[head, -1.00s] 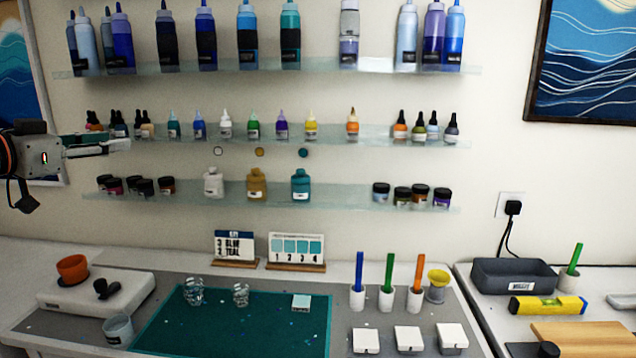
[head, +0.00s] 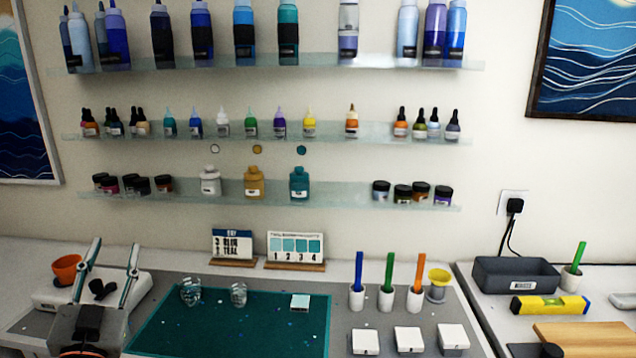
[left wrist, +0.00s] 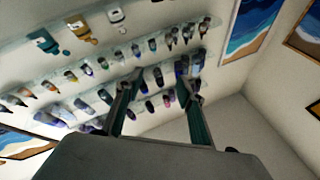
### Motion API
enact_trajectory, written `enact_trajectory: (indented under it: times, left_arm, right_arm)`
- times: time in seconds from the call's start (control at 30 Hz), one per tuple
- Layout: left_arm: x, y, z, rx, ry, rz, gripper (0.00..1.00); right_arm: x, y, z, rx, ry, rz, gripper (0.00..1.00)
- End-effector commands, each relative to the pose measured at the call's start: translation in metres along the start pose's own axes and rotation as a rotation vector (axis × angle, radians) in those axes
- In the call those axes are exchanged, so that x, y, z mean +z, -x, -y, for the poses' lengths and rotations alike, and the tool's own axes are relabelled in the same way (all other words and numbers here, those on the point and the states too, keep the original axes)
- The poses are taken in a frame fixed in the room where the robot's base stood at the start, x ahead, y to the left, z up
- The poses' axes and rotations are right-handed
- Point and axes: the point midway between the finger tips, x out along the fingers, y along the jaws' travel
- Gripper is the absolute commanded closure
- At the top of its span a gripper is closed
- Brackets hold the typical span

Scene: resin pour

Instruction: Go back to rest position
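My left gripper (head: 112,258) is at the lower left of the head view, over the white device at the left of the bench. Its two fingers point up and away and stand well apart, with nothing between them. In the left wrist view the open fingers (left wrist: 157,112) also show empty, with the wall shelves and bottles beyond them. My right gripper is in neither view.
The teal mat (head: 240,338) holds two clear cups (head: 238,294) and a small pale tile (head: 300,301). An orange cup (head: 67,268) is beside my left gripper. Three glass shelves of bottles line the wall. A grey bin (head: 514,276) stands at the right.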

Motion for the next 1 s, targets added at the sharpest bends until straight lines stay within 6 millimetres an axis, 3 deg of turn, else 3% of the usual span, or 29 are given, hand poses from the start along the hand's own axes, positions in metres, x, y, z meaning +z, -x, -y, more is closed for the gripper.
enact_trajectory:
  times: [0.03, 0.2, 0.3, 0.4, 0.8, 0.93, 1.0]
  left_arm:
    - [0.030, 0.022, -0.001, -0.017, -0.036, 0.117, 0.62]
    - [0.116, 0.101, -0.009, 0.022, -0.209, 0.495, 0.62]
    - [0.152, 0.152, -0.017, 0.103, -0.305, 0.684, 0.62]
    - [0.174, 0.193, -0.025, 0.191, -0.381, 0.817, 0.62]
    - [0.207, 0.305, -0.045, 0.498, -0.560, 1.094, 0.62]
    - [0.209, 0.337, -0.050, 0.600, -0.605, 1.152, 0.62]
    - [0.214, 0.338, -0.060, 0.617, -0.585, 1.138, 0.62]
  right_arm:
    - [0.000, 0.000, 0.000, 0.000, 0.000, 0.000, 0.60]
    - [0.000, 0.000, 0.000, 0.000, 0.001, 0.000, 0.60]
    - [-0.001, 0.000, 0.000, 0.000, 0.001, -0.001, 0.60]
    - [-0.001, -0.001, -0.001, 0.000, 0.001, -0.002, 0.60]
    - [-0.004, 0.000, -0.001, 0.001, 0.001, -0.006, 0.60]
    - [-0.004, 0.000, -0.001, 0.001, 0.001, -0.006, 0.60]
    - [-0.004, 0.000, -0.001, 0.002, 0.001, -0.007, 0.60]
